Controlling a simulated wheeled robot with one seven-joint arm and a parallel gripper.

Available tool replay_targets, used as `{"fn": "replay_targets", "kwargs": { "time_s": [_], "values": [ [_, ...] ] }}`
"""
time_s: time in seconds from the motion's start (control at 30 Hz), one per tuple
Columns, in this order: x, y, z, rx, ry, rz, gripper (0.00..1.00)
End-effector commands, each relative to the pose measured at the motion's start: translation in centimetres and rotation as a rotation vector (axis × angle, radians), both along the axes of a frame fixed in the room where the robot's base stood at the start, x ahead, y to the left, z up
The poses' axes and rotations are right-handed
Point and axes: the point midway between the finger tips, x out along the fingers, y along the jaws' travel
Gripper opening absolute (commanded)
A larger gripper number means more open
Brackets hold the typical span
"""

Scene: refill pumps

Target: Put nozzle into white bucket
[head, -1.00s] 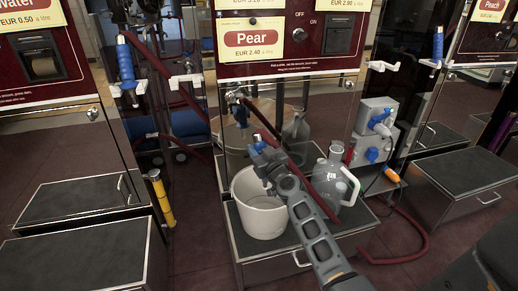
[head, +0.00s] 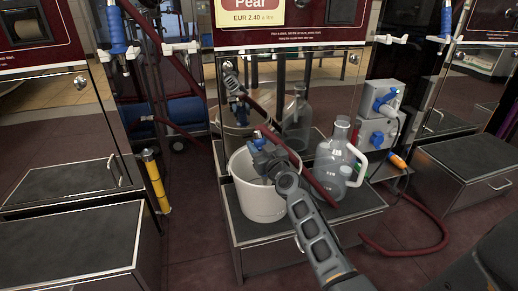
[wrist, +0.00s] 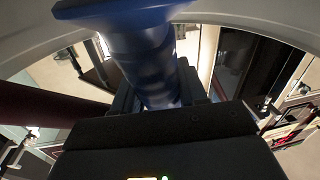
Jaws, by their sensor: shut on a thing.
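The white bucket (head: 256,204) stands upright on the low dark-topped box under the Pear pump. My gripper (head: 266,163) is at the bucket's mouth, within its rim outline in the head view. It is shut on the blue nozzle (head: 259,143), which shows small there. In the wrist view the blue nozzle (wrist: 148,60) is large between the dark fingers (wrist: 155,95). The pale curve of the bucket rim (wrist: 235,22) arches across the top of that view. The nozzle's tip is hidden in the head view.
A clear jug with a white handle (head: 336,165) stands right of the bucket on the same box (head: 355,205). A red hose (head: 312,180) passes between them. Grey boxes with blue taps (head: 379,115) are behind right. A yellow post (head: 155,180) is at left.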

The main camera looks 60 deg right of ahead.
Motion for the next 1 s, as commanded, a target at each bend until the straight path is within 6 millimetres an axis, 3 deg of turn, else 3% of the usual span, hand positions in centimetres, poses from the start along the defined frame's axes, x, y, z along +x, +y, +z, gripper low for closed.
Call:
{"fn": "replay_targets", "kwargs": {
  "time_s": [0.03, 0.1, 0.83, 0.87, 1.0],
  "values": [
    [-0.06, 0.10, -1.17, 0.009, 0.010, 0.001, 0.05],
    [-0.08, 0.11, -1.38, 0.011, 0.012, 0.002, 0.05],
    [-0.51, 0.45, -1.91, 0.016, 0.018, 0.002, 0.05],
    [-0.52, 0.46, -1.91, 0.016, 0.018, 0.001, 0.45],
    [-0.54, 0.44, -1.92, 0.016, 0.018, 0.001, 0.58]
  ]
}}
